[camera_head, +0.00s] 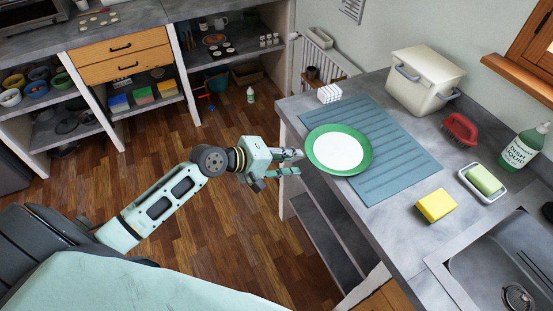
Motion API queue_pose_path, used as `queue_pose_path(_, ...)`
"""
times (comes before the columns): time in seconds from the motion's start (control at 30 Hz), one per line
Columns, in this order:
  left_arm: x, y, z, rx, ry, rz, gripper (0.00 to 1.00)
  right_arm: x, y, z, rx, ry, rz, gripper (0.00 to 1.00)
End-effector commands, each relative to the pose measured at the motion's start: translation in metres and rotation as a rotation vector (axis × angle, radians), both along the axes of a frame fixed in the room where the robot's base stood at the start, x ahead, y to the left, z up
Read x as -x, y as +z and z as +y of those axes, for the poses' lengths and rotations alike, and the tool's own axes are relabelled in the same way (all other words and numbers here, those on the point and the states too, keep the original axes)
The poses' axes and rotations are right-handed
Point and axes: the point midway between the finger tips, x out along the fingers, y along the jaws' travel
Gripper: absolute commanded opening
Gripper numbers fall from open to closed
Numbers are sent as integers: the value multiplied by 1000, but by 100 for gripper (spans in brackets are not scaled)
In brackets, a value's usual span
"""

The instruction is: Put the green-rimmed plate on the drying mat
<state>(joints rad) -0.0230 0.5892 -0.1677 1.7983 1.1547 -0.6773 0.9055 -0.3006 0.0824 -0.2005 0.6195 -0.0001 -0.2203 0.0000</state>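The green-rimmed plate (338,149) has a white centre and a wide green rim. It lies flat on the left part of the blue-grey ribbed drying mat (391,160), its left edge reaching past the mat's edge. My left gripper (297,163) is just left of the plate, at the counter's edge. Its two fingers point right and stand apart with a gap between them. I see nothing between the fingers, and they seem clear of the rim. My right gripper is out of view.
A white lidded bin (423,80), a red brush (460,129), a soap bottle (523,146), a green sponge in a dish (484,180) and a yellow sponge (436,205) surround the mat. A small white gridded block (329,93) sits behind it. The sink (505,265) is at lower right.

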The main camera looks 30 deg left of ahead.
Motion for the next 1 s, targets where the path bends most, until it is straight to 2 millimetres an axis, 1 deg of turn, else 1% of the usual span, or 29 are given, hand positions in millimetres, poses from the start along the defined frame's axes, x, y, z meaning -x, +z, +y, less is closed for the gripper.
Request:
queue_pose_path(0.03,9,2,8,-4,0,1,23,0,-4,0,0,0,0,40)
queue_pose_path(0.1,19,9,15,-4,-1,2,23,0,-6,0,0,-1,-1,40)
queue_pose_path(0.3,36,22,28,-1,-1,2,23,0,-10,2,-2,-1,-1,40)
queue_pose_path(0.6,40,27,31,2,0,0,23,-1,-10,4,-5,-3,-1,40)
queue_pose_path(0.67,40,25,32,0,1,1,23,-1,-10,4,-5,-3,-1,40)
queue_pose_path(0.7,39,21,34,-8,7,3,23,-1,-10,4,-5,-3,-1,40)
queue_pose_path(0.77,37,5,42,-34,24,6,23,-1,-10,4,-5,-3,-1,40)
queue_pose_path(0.87,37,-49,68,-135,69,26,23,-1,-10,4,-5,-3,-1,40)
queue_pose_path(0.9,41,-81,81,-196,87,42,23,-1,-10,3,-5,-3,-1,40)
queue_pose_path(0.97,54,-135,100,-307,99,72,23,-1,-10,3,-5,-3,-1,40)
queue_pose_path(1.0,67,-172,110,-388,93,97,23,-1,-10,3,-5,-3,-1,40)
